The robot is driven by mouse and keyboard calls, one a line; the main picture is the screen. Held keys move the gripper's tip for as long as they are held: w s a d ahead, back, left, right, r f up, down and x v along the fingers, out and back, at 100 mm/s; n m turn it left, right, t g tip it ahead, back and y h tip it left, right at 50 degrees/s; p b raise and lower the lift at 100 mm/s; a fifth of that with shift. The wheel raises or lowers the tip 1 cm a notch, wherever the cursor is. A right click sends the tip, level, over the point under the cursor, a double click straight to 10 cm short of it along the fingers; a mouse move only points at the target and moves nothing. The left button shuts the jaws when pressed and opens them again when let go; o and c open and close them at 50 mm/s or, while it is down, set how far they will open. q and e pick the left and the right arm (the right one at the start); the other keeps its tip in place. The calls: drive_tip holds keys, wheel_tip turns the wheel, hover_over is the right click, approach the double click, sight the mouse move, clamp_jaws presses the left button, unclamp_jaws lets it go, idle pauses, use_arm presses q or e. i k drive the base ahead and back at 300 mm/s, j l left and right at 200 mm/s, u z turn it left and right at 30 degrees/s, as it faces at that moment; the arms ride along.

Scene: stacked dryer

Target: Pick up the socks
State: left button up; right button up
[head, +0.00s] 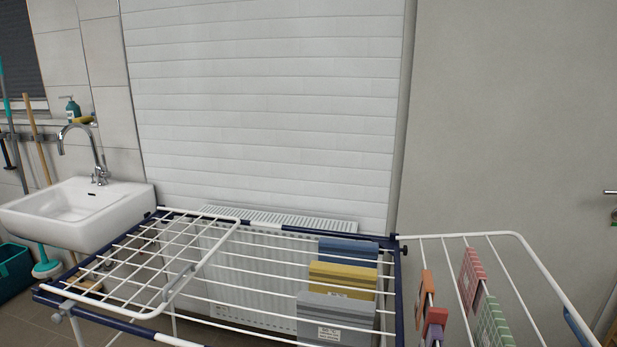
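Two small items, one orange (427,286) and one red (435,325), hang over a bar on the right wing of the drying rack (517,236). They may be the socks, but they are too small to tell. The red one is nearer and lower in the picture. Neither of my grippers is in the head view, so nothing shows near these items.
Blue (348,249), yellow (342,278) and grey (335,315) cloths hang on the rack's middle part. Red checked (472,279) and green checked (492,321) cloths hang at right. A sink (78,212) stands left; a radiator (255,275) is behind the rack.

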sight(426, 285)
drive_tip(key=j+z, duration=0.2)
drive_tip(key=z, duration=0.3)
drive_tip(key=j+z, duration=0.25)
drive_tip(key=z, duration=0.2)
drive_tip(key=l, duration=0.25)
